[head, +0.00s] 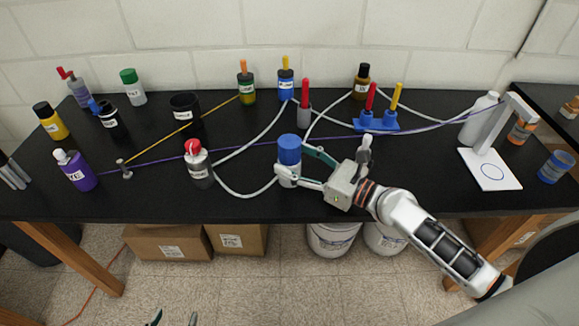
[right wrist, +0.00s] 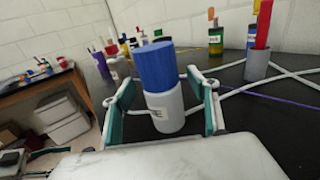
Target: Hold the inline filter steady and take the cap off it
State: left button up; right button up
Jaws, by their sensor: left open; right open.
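The inline filter is a white upright cylinder (head: 288,174) with a wide blue cap (head: 288,149) on its top, standing near the front middle of the black bench. In the right wrist view its white body (right wrist: 166,112) and blue cap (right wrist: 156,66) stand between the fingers. My right gripper (head: 293,162) is open, with one finger on each side of the filter; a gap shows beside the body in the wrist view. My left gripper (head: 174,318) is open and empty; only its fingertips show at the bottom edge of the head view, well below the bench front.
White tubing (head: 242,193) curves over the bench beside the filter. A white bottle with a red top (head: 198,163) stands to the left. A grey holder with a red peg (head: 304,112) is behind; a blue rack (head: 376,122) is behind right. The bench front left of the filter is partly clear.

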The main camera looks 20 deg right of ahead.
jog(key=shift+x, duration=1.05)
jog(key=c, duration=1.3)
jog(key=shift+r, duration=0.15)
